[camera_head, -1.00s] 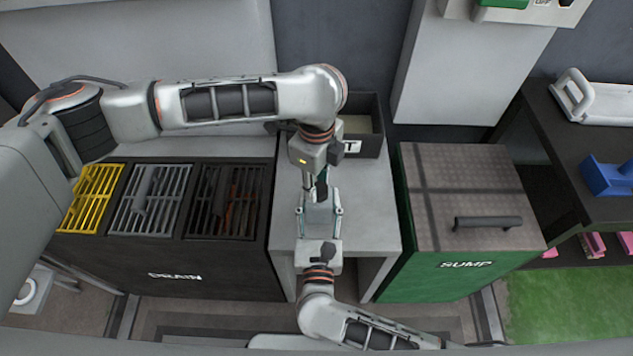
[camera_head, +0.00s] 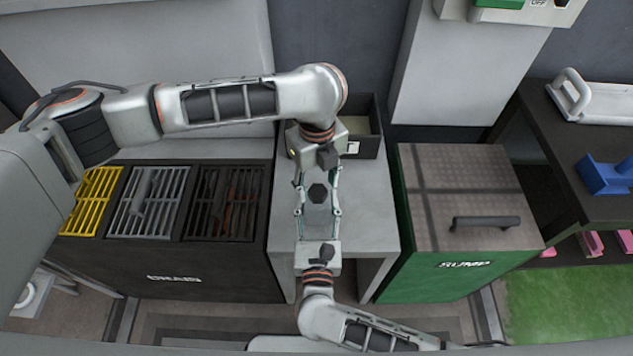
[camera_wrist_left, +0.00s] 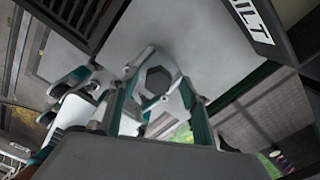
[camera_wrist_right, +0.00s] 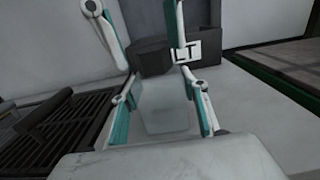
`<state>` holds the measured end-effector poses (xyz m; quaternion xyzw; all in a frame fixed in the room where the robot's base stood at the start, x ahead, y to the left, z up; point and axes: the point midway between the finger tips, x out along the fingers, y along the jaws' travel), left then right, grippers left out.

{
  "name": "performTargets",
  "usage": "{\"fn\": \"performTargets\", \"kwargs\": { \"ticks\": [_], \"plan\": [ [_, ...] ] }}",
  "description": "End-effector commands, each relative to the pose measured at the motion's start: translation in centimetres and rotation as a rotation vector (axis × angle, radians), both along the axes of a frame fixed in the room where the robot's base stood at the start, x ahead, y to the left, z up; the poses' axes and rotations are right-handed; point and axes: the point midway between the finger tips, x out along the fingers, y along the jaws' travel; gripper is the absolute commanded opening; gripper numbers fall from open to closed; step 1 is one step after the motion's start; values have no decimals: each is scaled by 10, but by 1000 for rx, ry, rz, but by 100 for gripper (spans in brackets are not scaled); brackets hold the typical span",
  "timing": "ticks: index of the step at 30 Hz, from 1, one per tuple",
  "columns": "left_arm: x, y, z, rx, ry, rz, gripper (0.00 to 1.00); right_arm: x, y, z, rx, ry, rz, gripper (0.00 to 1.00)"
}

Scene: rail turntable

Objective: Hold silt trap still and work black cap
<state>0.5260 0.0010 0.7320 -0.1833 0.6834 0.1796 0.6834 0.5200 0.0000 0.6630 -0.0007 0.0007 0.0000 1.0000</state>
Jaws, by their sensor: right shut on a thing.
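The silt trap is a pale grey body (camera_wrist_right: 165,105) topped by a dark, many-sided black cap (camera_head: 318,193). It stands over the grey bench. My right gripper (camera_head: 319,216) comes from the near side, its fingers shut on the body from both sides; they also show in the right wrist view (camera_wrist_right: 165,100). My left gripper (camera_head: 318,184) comes from the far side, fingers spread either side of the cap. In the left wrist view the cap (camera_wrist_left: 157,80) lies between its fingertips. The right wrist view shows a gap beside the cap, so contact is not visible.
A dark open bin (camera_head: 364,140) with a partly hidden label stands behind. The DRAIN unit (camera_head: 170,265) with yellow, grey and dark grates is left. The green SUMP box (camera_head: 445,270) with a handled lid is right. A dark shelf with a blue item (camera_head: 606,177) stands far right.

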Motion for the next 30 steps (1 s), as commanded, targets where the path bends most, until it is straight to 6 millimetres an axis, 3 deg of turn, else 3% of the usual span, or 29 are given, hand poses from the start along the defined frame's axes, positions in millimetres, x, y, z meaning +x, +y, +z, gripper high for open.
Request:
{"fn": "performTargets", "kwargs": {
  "ticks": [14, 30],
  "plan": [
    [0, 2, -2, 4, 1, 3, 50, -1, -1, -2, -1, 3, -1, 5],
    [0, 2, 37, 5, 2, 3, 50, 0, 0, -1, 0, 1, 0, 5]
  ]
}}
